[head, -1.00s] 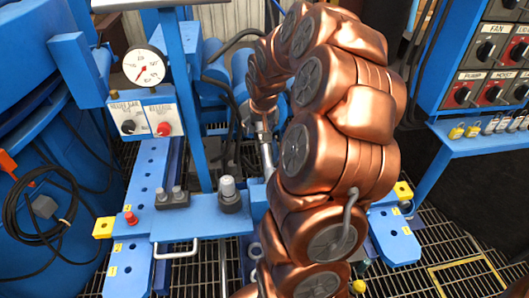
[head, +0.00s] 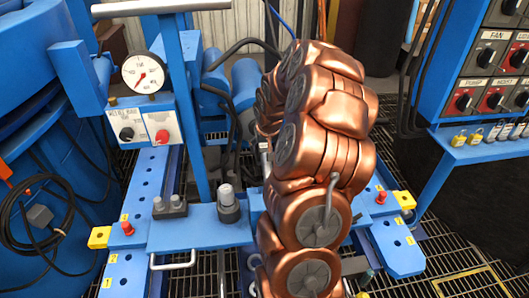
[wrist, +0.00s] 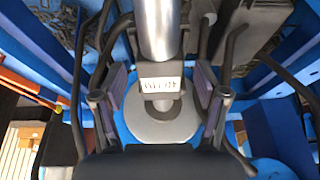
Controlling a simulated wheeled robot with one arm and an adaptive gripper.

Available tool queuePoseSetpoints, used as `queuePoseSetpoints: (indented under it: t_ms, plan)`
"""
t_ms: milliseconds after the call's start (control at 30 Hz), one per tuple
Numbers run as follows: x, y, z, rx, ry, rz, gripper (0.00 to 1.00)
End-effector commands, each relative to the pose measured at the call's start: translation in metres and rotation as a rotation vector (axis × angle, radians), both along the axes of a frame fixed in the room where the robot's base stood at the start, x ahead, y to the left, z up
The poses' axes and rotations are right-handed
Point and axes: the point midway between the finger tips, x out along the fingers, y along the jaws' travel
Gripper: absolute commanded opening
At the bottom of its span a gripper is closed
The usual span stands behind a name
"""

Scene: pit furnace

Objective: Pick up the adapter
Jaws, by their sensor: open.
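In the wrist view an upright-looking bright metal cylinder (wrist: 157,28) with a white label (wrist: 158,84) at its end lies between the fingers of my gripper (wrist: 161,88). It looks like the adapter, but I cannot be sure; the label's text is unreadable. A grey round disc (wrist: 160,128) on a blue surface shows behind it. My gripper is open, one finger on each side, with gaps to the cylinder. In the head view my copper arm hides the gripper. A small piece of silver metal (head: 264,150) shows at the arm's left edge.
A grey-capped fitting (head: 228,203) and a dark block with two pegs (head: 170,207) stand on the blue crossbar (head: 198,232). A gauge (head: 145,72) and switch box (head: 144,124) are at left. A control panel (head: 488,70) and padlocks (head: 475,136) are at right.

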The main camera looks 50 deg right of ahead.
Motion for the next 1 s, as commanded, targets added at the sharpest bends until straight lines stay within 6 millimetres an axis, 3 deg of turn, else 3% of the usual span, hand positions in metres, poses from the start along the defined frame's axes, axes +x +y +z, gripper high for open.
queuePoseSetpoints:
  t_ms: [100, 367, 1000]
  plan:
    - [0.0032, -0.0020, -0.0107, 0.001, 0.002, 0.000, 0.73]
    - [0.0042, -0.0024, -0.0109, -0.001, -0.001, 0.000, 0.71]
    - [0.0039, -0.0024, -0.0108, -0.001, -0.001, 0.000, 0.04]
